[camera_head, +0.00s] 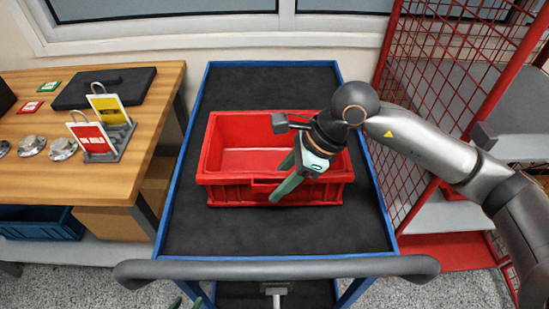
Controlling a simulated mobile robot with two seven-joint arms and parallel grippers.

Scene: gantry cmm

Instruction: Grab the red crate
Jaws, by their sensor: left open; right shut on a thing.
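The red crate (222,190) sits upright and looks empty on the black top of a blue-framed cart (200,235). My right gripper (281,178) reaches in from the right over the crate. Its green fingers straddle the crate's front wall, one inside and one outside, and are shut on it right of the middle. The gripper and wrist hide part of the crate's right side. My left gripper (187,302) shows only as green fingertips at the bottom edge, below the cart handle. They are apart and empty, away from the crate.
A grey handle bar (230,269) crosses the cart's near end. A wooden workbench (100,185) with card holders (104,140) and small metal parts stands left. A red mesh rack (425,90) stands right. The cart top is clear around the crate.

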